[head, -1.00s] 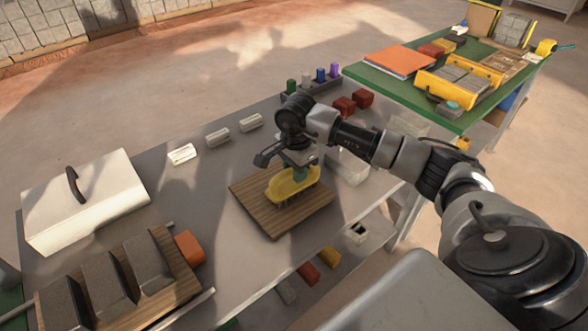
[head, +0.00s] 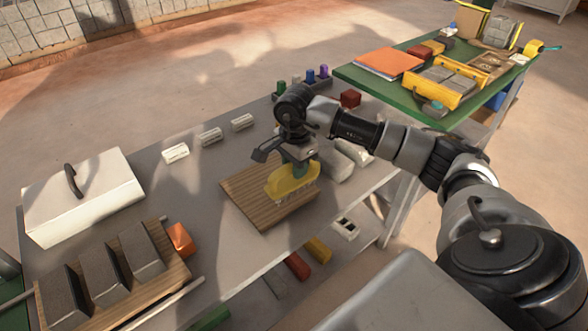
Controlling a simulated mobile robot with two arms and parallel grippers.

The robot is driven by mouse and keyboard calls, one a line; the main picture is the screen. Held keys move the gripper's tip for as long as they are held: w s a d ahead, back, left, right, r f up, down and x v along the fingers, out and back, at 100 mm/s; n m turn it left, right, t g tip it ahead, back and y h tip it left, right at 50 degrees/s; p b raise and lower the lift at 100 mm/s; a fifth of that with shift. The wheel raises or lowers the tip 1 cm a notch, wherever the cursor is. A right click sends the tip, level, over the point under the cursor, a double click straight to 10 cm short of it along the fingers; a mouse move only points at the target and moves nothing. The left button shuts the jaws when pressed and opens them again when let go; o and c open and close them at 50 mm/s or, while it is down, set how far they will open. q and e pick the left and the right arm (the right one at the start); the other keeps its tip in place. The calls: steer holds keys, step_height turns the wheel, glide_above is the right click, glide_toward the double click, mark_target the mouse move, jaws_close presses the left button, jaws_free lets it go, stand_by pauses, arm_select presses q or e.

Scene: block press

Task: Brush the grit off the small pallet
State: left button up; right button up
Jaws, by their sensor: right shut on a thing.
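The small pallet (head: 243,192) is a brown slatted wooden board lying flat on the grey table. A yellow brush (head: 288,183) with pale bristles is over the right part of the pallet, bristles down. My right gripper (head: 298,160) is shut on the brush from above. I cannot tell whether the bristles touch the wood. No grit can be made out on the pallet at this size; the part under the brush is hidden. My left gripper is not in view.
A white lidded box (head: 85,197) and a tray of dark grey blocks (head: 105,275) stand at the left, with an orange block (head: 180,239) beside them. Several white labelled pieces (head: 210,137) lie behind the pallet. A green table (head: 375,83) stands at the back right.

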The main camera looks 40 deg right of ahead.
step_height(320, 180, up, 3)
steer(key=shift+s+p, duration=0.15)
steer(key=shift+p, duration=0.5)
steer(key=shift+r+p, duration=0.3)
steer(key=shift+r, duration=0.2)
